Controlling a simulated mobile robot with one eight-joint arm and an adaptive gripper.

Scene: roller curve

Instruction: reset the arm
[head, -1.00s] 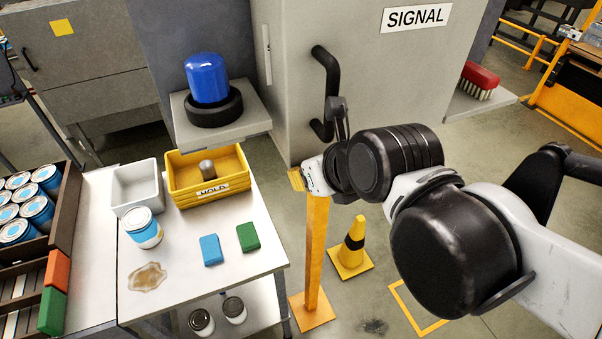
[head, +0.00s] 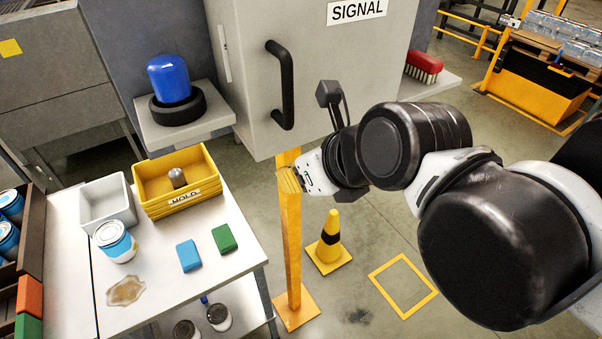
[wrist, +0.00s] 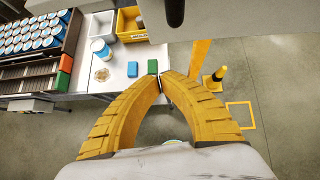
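My arm reaches in from the right of the head view, ending in my gripper (head: 289,181) with yellow fingers, in front of a yellow post (head: 291,240) and below the grey SIGNAL cabinet (head: 330,60). In the wrist view the two ribbed yellow fingers of my gripper (wrist: 161,78) curve together and their tips meet, with nothing seen between them. The gripper is apart from the white table (head: 160,295) to its left.
The cabinet's black handle (head: 282,85) sticks out above my gripper. A yellow-black cone (head: 329,243) stands on the floor near the post. The table bears a yellow bin (head: 182,203), white bin (head: 107,215), can (head: 115,242), blue block (head: 188,255) and green block (head: 225,238).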

